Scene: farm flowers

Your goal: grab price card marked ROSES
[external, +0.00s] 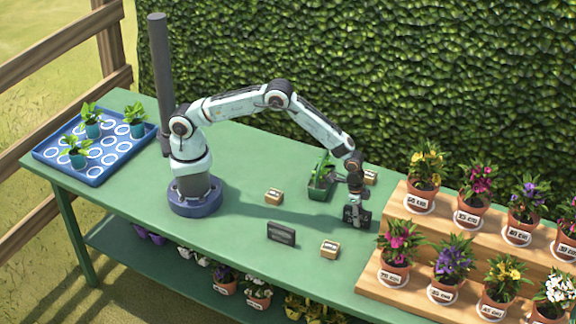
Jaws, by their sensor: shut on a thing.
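My gripper (356,206) is low over the right part of the green table, left of the wooden stepped stand. It is shut on a small dark price card (357,218), held at or just above the table top; I cannot tell whether it touches. The writing on this card is too small to read. A second dark price card (281,234) stands on the table further left, near the front edge. Its lettering is not legible either.
Small wooden blocks (274,196), (330,249) and (370,177) lie around my gripper. Potted flowers crowd the wooden stand (372,287) at right. A blue tray (97,178) with seedlings is at far left.

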